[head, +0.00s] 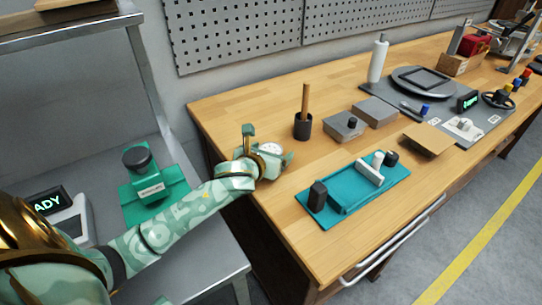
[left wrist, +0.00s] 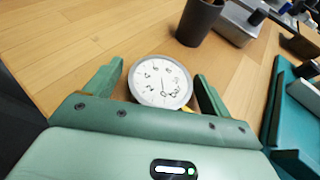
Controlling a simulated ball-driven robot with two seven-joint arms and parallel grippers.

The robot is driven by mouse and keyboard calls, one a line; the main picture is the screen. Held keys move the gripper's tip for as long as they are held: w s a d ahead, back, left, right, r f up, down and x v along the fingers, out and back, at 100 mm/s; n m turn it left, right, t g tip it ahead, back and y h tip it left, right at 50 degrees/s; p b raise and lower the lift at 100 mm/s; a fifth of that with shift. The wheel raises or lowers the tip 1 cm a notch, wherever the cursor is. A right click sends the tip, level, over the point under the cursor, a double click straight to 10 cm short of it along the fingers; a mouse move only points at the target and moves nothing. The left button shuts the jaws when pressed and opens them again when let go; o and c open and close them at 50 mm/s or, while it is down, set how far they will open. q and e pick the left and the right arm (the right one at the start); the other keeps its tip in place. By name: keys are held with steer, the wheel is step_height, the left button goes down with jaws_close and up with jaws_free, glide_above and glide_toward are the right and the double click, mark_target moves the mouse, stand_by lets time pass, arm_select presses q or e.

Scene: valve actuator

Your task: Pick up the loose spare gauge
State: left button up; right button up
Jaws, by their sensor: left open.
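The spare gauge (left wrist: 160,80) is round with a grey rim and a white dial with black marks. In the left wrist view it lies between the two green fingers of my left gripper (left wrist: 157,88), with a gap on each side; a bit of yellow shows below its rim. In the head view the gauge (head: 271,148) shows as a pale disc at my left gripper (head: 268,146), over the near left part of the wooden bench. The gripper is open. The underside of the gauge is hidden. My right gripper is not in view.
A dark cup (head: 303,128) with a wooden handle in it stands behind the gauge. Grey blocks (head: 344,126) are to the right. A teal tray (head: 342,208) with black and white parts lies at the front. Bare wood (head: 240,105) lies to the far left.

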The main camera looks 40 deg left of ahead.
arm_select(q)
steer(key=shift+r, duration=0.1)
steer(key=shift+c, duration=0.3)
steer(key=c, duration=1.1)
steer(key=shift+r, duration=0.1)
